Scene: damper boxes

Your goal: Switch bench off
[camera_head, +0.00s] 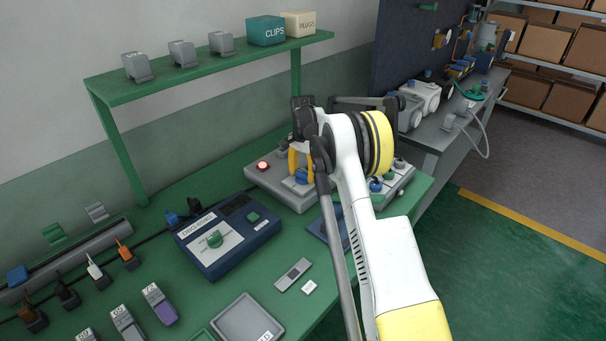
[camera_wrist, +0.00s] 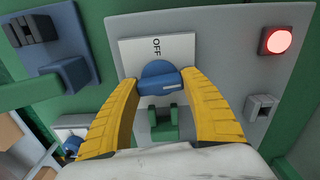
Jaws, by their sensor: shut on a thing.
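The grey bench switch box (camera_head: 313,199) stands on the green bench, and its white plate (camera_wrist: 128,52) reads OFF in the wrist view. A blue rotary knob (camera_wrist: 158,72) sits on that plate just below the word OFF; it also shows in the head view (camera_head: 301,177). My gripper (camera_head: 300,160) reaches down over the box, its yellow fingers closed on both sides of the knob. A red lamp (camera_wrist: 276,40) on the box is lit, and it also glows in the head view (camera_head: 263,166). My fingers hide the knob's sides.
A blue device with a green knob (camera_head: 214,239) lies left of the box. A second grey box with knobs (camera_head: 402,178) stands to the right, partly behind my arm. A green shelf (camera_head: 210,68) stands behind. A grey tray (camera_head: 248,318) lies in front.

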